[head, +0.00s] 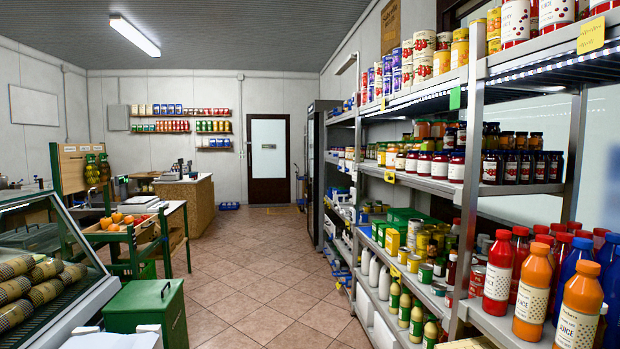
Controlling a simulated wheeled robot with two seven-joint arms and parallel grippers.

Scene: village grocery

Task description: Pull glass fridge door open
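A tall dark cabinet (314,165) stands against the right wall, past the far end of the shelves. It looks like the fridge, seen steeply from the side. Its glass door and handle cannot be made out clearly from here, and I cannot tell whether the door is open or shut. It is well away from me, down the aisle. Neither of my grippers is in view.
Stocked metal shelves (463,195) line the right side. At left are a glass display counter (75,240), a green bin (147,309), a produce stand (190,236) and a wooden counter (186,202). The tiled aisle (262,265) between is clear to the back door (269,165).

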